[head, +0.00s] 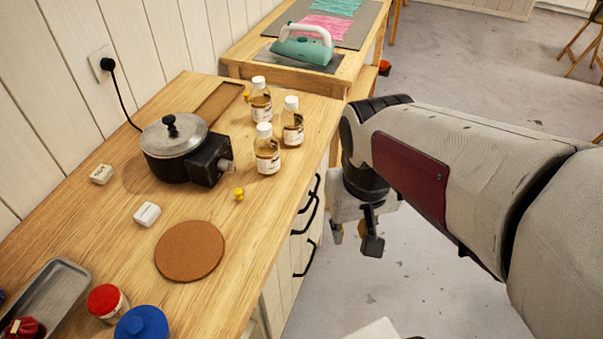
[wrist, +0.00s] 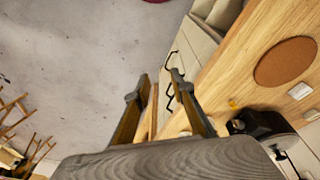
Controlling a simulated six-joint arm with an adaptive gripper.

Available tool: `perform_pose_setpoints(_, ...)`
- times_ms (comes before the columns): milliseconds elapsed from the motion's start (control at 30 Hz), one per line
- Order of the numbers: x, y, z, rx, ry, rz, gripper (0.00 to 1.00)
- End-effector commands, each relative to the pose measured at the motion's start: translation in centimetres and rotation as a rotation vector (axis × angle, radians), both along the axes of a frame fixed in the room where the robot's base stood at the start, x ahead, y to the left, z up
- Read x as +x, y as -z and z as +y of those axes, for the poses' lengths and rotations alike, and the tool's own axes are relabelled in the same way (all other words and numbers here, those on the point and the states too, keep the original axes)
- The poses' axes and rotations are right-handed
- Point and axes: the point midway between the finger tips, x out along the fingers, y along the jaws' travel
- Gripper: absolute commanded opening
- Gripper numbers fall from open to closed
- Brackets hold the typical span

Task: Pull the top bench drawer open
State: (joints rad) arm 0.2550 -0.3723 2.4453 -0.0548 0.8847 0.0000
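The wooden bench (head: 120,220) has a pale front with black drawer handles. One handle (head: 308,213) is near the bench edge, another (head: 317,186) is beyond it, and a third (head: 305,259) is nearer the camera. The drawer fronts look closed; I cannot tell for sure which handle is the top drawer's. My gripper (head: 354,240) hangs to the right of the bench front, pointing down, apart from the handles. In the wrist view my gripper (wrist: 160,78) has its two fingers apart with nothing held. Handles (wrist: 170,95) show between and just past the fingers.
On the bench stand several bottles (head: 267,150), a pot on a burner (head: 172,140), a cork mat (head: 190,250), a red-lidded jar (head: 107,302) and a metal tray (head: 48,295). An iron (head: 303,45) stands on the far table. The floor (head: 440,260) right of the bench is open.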

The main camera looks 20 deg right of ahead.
Motion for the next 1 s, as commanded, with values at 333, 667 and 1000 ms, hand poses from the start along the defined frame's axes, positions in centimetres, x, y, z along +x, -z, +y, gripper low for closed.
perform_pose_setpoints(333,2.3,2.9,-5.5,-0.057,0.028,0.079,0.24)
perform_pose_setpoints(667,4.9,6.1,-11.4,-0.126,-0.017,0.116,0.24)
perform_pose_setpoints(1000,7.6,10.2,-17.6,-0.196,-0.123,0.128,0.24)
